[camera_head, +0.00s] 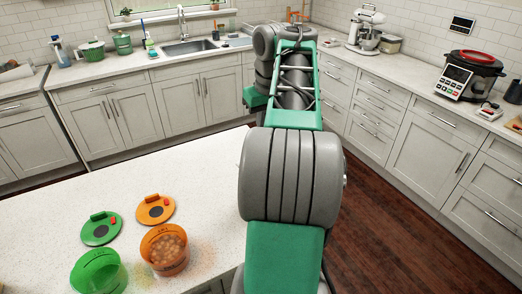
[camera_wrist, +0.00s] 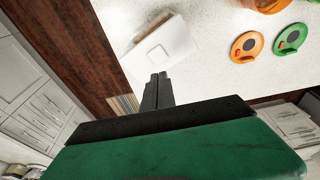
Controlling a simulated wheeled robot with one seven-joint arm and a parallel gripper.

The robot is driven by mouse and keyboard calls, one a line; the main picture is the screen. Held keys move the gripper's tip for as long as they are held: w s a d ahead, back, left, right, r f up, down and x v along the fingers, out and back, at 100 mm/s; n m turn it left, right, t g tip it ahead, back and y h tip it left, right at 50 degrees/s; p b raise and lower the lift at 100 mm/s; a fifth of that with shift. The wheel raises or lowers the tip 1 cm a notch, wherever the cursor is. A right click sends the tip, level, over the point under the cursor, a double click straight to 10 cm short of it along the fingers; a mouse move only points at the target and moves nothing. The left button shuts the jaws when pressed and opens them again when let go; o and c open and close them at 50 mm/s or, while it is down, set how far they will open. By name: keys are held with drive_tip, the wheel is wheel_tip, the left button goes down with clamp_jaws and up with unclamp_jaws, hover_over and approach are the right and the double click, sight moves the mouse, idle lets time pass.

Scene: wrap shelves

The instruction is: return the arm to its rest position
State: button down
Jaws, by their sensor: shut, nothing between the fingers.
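My arm reaches forward over the island's right edge in the head view and hides my gripper there. In the wrist view my gripper (camera_wrist: 158,76) is shut and empty, its two dark fingertips pressed together. Behind the fingertips in that view is a white, squarish object (camera_wrist: 172,42) near the counter edge; I cannot tell whether they touch. My arm hides that object in the head view.
The pale island counter (camera_head: 40,232) holds a green lid (camera_head: 100,230), an orange lid (camera_head: 155,210), a green container (camera_head: 92,278) and an orange container (camera_head: 152,246) with round items. Cabinets (camera_head: 125,120) line the back and right. Wooden floor (camera_head: 375,220) lies clear at right.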

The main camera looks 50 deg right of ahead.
drive_tip(key=w+a+f+n+t, duration=0.1)
drive_tip(key=w+a, duration=0.3)
drive_tip(key=a, duration=1.1)
drive_tip(key=s+a+f+n, duration=0.1)
drive_tip(key=s+a+f, duration=0.2)
drive_tip(key=a, duration=0.3)
drive_tip(key=s+a+f+t, duration=0.1)
drive_tip(key=s+a+f, duration=0.1)
drive_tip(key=a, duration=0.4)
drive_tip(key=s+a+f+n, duration=0.1)
drive_tip(key=s+a+f, duration=0.2)
drive_tip(key=a+f, duration=0.2)
drive_tip(key=shift+s+a+n+y, duration=0.3)
drive_tip(key=shift+a, duration=0.75)
